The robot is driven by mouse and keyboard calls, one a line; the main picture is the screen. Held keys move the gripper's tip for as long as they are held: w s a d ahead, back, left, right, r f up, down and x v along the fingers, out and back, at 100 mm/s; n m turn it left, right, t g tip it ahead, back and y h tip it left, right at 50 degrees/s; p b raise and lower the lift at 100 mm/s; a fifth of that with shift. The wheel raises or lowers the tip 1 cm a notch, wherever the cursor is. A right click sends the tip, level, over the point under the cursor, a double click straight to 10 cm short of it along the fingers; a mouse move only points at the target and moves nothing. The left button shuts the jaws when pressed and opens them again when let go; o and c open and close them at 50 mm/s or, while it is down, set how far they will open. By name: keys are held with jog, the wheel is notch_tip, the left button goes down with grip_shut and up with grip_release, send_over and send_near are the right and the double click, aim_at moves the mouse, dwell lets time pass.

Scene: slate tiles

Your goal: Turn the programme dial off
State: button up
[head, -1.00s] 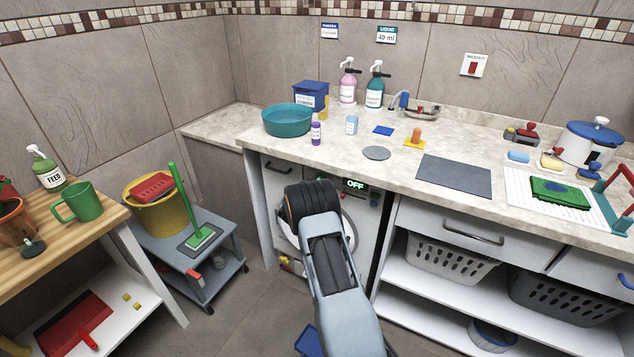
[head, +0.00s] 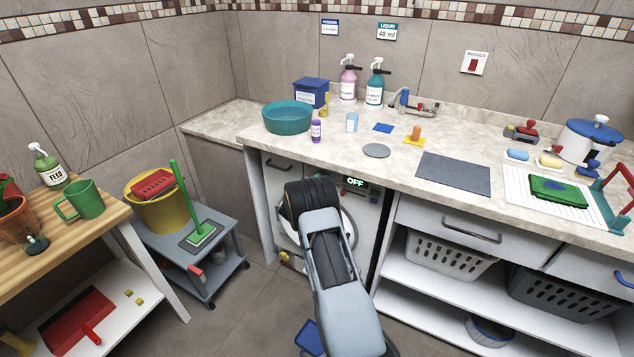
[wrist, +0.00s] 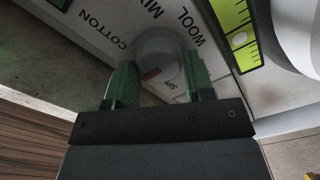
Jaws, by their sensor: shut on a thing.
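The programme dial (wrist: 158,55) is a pale round knob with a reddish mark, seen in the wrist view. Printed around it are COTTON, MIX, WOOL and a partly hidden word. My gripper (wrist: 160,78) has its green fingers on either side of the dial and is shut on it. Which word the mark points at is not clear. In the head view, the white washing machine (head: 369,235) stands under the counter and its display (head: 355,182) reads OFF. My arm hides the dial and gripper there.
The counter (head: 325,160) above holds a teal basin (head: 287,117) and a purple bottle (head: 316,131) near its front edge. A grey trolley (head: 222,265) with a yellow bucket (head: 160,214) stands left of the machine. Open floor lies between.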

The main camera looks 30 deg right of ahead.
jog(key=o, duration=0.9)
jog(key=shift+d, duration=0.1)
jog(key=v, duration=1.4)
